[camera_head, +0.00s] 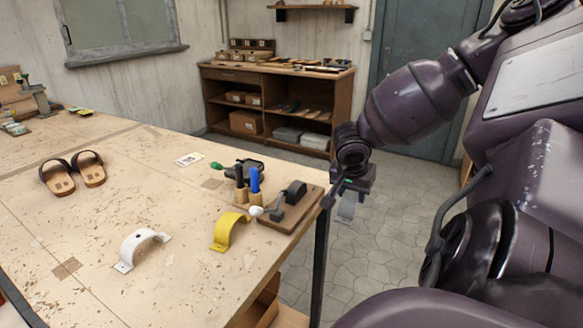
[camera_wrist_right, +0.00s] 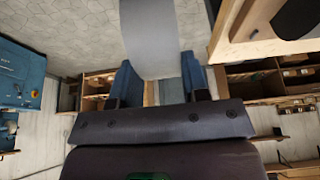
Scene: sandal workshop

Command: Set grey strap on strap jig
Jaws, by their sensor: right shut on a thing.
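My right gripper (camera_head: 350,186) is shut on the grey strap (camera_head: 347,207). The strap hangs below the fingers, past the right edge of the workbench and above the floor. In the right wrist view the strap (camera_wrist_right: 147,40) reaches out from between the two blue-grey fingers (camera_wrist_right: 160,80). The strap jig (camera_head: 283,222) stands at the bench's right edge, just left of the gripper and apart from it. It has a brown wooden base, a dark rounded form and a lever with a white knob. No strap is visible on it. My left gripper is out of view.
A yellow strap (camera_head: 226,234) lies left of the jig and a white strap (camera_head: 138,249) farther left on the workbench (camera_head: 115,200). Blue and black tool handles (camera_head: 254,180) stand behind the yellow strap. Sandals (camera_head: 60,181) lie at left. A shelf unit (camera_head: 226,76) stands behind.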

